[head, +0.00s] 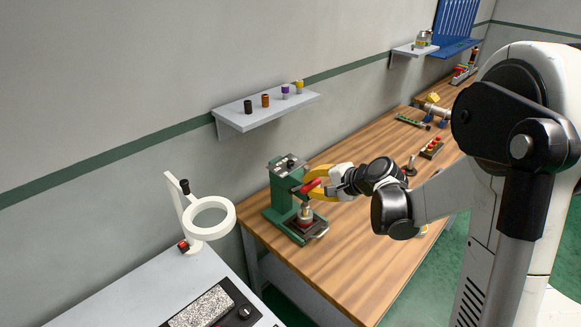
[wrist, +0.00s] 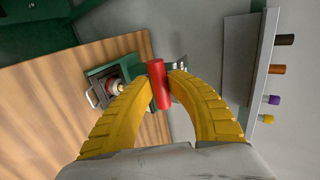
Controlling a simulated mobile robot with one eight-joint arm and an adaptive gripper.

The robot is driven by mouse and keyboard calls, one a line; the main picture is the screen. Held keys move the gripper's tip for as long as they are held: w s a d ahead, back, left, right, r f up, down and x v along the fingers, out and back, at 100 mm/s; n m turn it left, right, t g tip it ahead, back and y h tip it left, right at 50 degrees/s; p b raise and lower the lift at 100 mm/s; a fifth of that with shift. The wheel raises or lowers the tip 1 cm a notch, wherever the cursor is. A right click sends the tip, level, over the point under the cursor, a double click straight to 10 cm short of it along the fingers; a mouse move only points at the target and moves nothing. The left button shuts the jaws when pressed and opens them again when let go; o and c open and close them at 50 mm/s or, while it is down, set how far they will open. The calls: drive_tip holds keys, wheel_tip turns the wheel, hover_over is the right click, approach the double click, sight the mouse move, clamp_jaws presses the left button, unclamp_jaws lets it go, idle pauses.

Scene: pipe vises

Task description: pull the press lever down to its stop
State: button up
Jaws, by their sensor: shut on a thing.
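The green press (head: 287,203) stands at the near left end of the wooden bench. Its red lever handle (head: 311,186) sticks out from the press head toward my gripper (head: 316,178), which is shut on it. In the wrist view the yellow fingers of my gripper (wrist: 161,79) close on both sides of the red handle (wrist: 158,85). The press body (wrist: 106,74) shows behind the fingers, partly hidden. A small pale part (head: 304,213) sits on the press base under the head.
A wall shelf (head: 265,115) with several small coloured cylinders hangs above and behind the press. A white ring-shaped stand (head: 209,232) is on the grey table at left. The wooden bench (head: 350,262) is clear in front of the press.

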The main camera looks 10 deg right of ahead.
drive_tip(key=shift+s+d+f+b, duration=0.25)
drive_tip(key=shift+s+f+b, duration=0.2)
drive_tip(key=shift+f+b, duration=0.05)
idle(0.4)
drive_tip(key=shift+s+d+f+b, duration=0.2)
drive_tip(key=shift+s+f+b, duration=0.15)
drive_tip(key=shift+f+b, duration=0.2)
drive_tip(key=shift+s+d+f+b, duration=0.2)
drive_tip(key=shift+s+f+b, duration=0.05)
drive_tip(key=shift+f+b, duration=0.3)
drive_tip(key=shift+s+d+f+b, duration=0.2)
drive_tip(key=shift+s+f+b, duration=0.1)
drive_tip(key=shift+f+b, duration=0.35)
